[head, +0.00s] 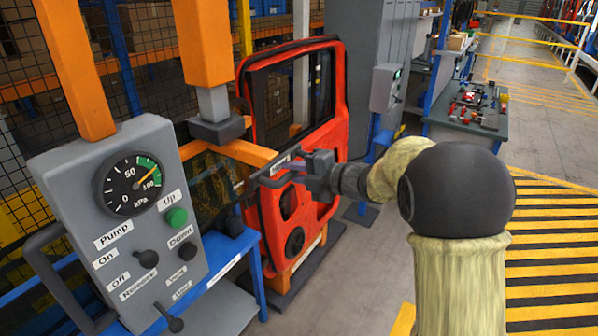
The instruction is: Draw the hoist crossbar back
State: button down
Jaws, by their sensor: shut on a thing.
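The hoist's control panel (110,220) stands at left, with a pressure gauge (130,184) whose needle lies at the green zone. An orange beam (245,152) runs from the hoist toward the red car door (328,150), which stands upright. My gripper (298,168) reaches in from the right and is shut on this crossbar. The fingertips are small and partly merge with the bar, so the exact grip point is hard to see.
A blue stand (248,262) is beside the panel, close to the door. A grey cabinet (370,60) with a small box and a workbench (468,125) with red parts stand behind. Grey floor and a yellow-black striped area (550,240) lie free at right.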

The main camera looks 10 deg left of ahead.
jog(key=shift+d+f, duration=0.15)
jog(key=c, duration=1.5)
grip_release()
jog(key=shift+s+d, duration=0.1)
jog(key=shift+o, duration=0.7)
jog(key=shift+d, duration=0.1)
jog(key=b+v, duration=0.5)
jog(key=v, duration=1.2)
jog(key=shift+s, duration=0.2)
jog(key=shift+w+d, duration=0.1)
